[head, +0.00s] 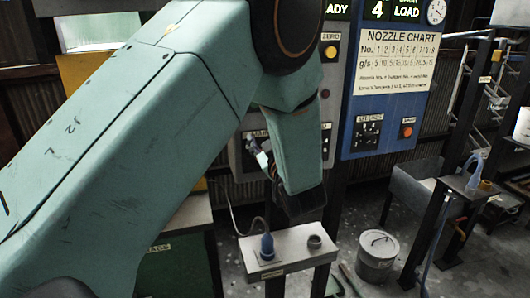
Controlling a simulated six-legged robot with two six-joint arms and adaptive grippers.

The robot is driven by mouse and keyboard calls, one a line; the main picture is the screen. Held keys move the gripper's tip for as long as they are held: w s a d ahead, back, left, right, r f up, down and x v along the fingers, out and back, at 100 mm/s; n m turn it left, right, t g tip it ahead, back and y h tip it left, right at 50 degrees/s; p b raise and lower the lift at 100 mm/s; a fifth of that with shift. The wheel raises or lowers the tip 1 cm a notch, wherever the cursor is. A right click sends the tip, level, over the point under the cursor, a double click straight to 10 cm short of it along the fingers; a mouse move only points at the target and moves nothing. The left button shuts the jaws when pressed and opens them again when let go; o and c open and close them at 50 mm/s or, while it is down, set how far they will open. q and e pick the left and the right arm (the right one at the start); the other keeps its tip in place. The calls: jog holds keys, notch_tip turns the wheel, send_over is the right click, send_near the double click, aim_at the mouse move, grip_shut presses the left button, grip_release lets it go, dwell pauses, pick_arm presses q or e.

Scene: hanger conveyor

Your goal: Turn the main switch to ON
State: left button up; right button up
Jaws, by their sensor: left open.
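My left arm comes in from the left, and its green links cover much of the view. My left gripper (268,168) is mostly hidden behind its own forearm, in front of the lower part of a grey control panel (329,95). It is open; I cannot tell whether it touches anything. No main switch can be made out for certain; part of the grey panel is hidden behind my arm. A blue panel (375,95) to its right bears a dark rotary control (369,132), whose label is too small to read surely. My right gripper is not in view.
An orange button (407,131) sits beside the rotary control, and a yellow one (330,53) is on the grey panel. Below, a small stand (293,255) holds a blue nozzle (267,246) and a dark ring (314,242). A lidded bucket (377,262) stands on the floor.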

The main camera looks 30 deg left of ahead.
pick_arm(q)
notch_tip(320, 180, up, 2)
jog(key=shift+w+a+r, duration=0.1)
jog(key=shift+r, duration=0.1)
dwell(0.3)
dwell(0.4)
